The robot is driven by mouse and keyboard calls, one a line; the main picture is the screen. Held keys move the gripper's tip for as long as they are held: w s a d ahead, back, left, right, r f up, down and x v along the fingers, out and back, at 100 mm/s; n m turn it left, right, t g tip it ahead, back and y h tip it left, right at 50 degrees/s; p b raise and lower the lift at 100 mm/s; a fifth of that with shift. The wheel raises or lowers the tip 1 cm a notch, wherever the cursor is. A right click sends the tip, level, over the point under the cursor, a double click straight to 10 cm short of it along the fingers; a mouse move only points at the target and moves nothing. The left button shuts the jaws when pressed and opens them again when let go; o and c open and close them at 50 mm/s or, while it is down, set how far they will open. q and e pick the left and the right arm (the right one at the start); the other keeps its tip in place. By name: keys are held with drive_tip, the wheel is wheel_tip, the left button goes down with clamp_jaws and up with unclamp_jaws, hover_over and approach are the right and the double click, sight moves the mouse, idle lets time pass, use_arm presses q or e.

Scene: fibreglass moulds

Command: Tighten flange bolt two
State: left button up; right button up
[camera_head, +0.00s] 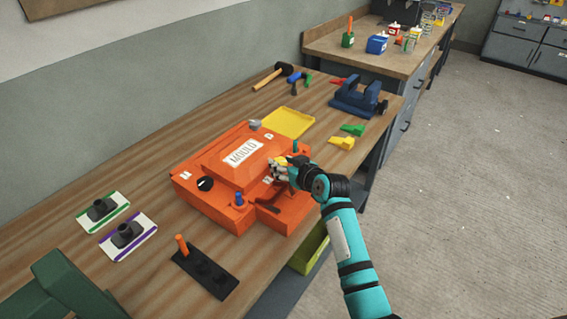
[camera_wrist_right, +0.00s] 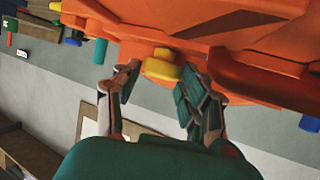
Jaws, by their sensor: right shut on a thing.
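The orange mould (camera_head: 225,170) with a white MOULD label (camera_head: 243,152) sits on the wooden bench. My right gripper (camera_head: 279,170) is at the mould's right flange, shut on a yellow bolt (camera_wrist_right: 163,66). In the right wrist view the gripper (camera_wrist_right: 157,82) has one finger on each side of the yellow bolt head. A blue bolt (camera_head: 239,199) stands on the near flange and a teal bolt (camera_head: 296,146) on the far right. The bolt numbers are too small to read. My left gripper is not in view.
A black holder (camera_head: 224,285) with an orange peg and two pads (camera_head: 104,210) (camera_head: 130,236) with dark blocks lie nearer. A yellow tray (camera_head: 288,122), blue vise (camera_head: 357,98), green and yellow clips (camera_head: 342,142) and a hammer (camera_head: 267,78) lie farther back.

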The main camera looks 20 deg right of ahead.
drive_tip(key=o, duration=1.2)
